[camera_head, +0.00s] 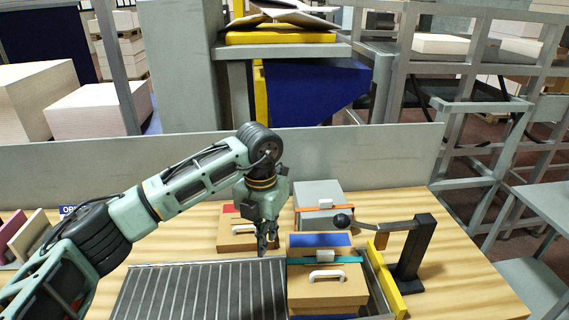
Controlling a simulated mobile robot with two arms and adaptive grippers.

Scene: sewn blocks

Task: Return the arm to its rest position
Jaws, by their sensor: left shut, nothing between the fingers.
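My left arm (192,180) reaches in from the left across the wooden table. My left gripper (267,240) points down, shut and empty, above the far right part of the slatted grey conveyor. I cannot tell whether the fingertips touch anything. My right gripper is not in view.
The slatted conveyor (190,293) fills the front middle. A black lever stand with a round knob (412,250) and a yellow bar (386,282) stand at right. A grey box with an orange band (318,196) is behind. A low grey wall (370,160) closes the table's back.

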